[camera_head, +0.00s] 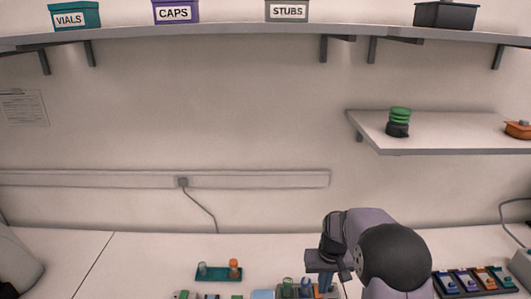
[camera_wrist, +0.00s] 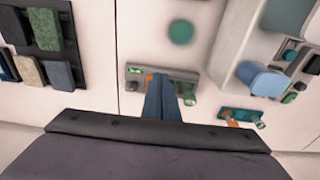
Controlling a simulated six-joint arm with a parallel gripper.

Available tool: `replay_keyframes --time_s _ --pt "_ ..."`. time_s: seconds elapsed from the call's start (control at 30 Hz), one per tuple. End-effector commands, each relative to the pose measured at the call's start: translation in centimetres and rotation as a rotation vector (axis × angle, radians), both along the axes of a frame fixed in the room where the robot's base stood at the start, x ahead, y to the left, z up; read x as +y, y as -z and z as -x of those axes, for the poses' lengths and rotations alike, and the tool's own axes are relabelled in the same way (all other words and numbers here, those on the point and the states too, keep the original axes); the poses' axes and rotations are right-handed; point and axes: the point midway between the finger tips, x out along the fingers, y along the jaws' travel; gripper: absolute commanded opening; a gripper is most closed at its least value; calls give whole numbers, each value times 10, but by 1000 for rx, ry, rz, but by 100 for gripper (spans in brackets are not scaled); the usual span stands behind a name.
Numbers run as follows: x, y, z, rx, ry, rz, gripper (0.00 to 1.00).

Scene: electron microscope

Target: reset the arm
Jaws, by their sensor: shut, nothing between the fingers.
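My gripper (camera_head: 326,285) hangs at the lower middle of the head view, over the bench, with its blue fingers pointing down. In the wrist view the fingers (camera_wrist: 163,84) are together and empty. They appear in front of a grey block (camera_wrist: 134,73) with a green display, and hide part of it. In the head view a grey holder (camera_head: 288,292) with small coloured parts sits just beside the fingers. I cannot tell how high the fingertips are above it.
A teal rack (camera_head: 219,274) with a clear and an orange vial stands to the left. A dark tray (camera_head: 474,281) with several coloured pieces lies to the right. A wall shelf (camera_head: 436,151) holds a green-and-black stack (camera_head: 399,122). Bare bench lies left of the teal rack.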

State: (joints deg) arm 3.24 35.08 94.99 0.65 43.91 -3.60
Motion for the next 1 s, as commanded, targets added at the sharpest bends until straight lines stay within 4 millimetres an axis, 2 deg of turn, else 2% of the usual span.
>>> replay_keyframes --time_s 0.03,0.2,0.4,0.5,0.6,0.7,0.83,1.0 --pt "4 -12 20 4 -1 0 0" --pt "13 -34 91 35 -1 0 0" --pt "21 -44 176 69 -1 1 0" --pt "23 -43 210 83 0 2 0" --pt "24 -41 235 93 1 3 0" --pt "25 -39 251 99 2 3 0" --pt "25 -38 259 104 2 3 0" --pt "25 -38 260 105 2 3 0"
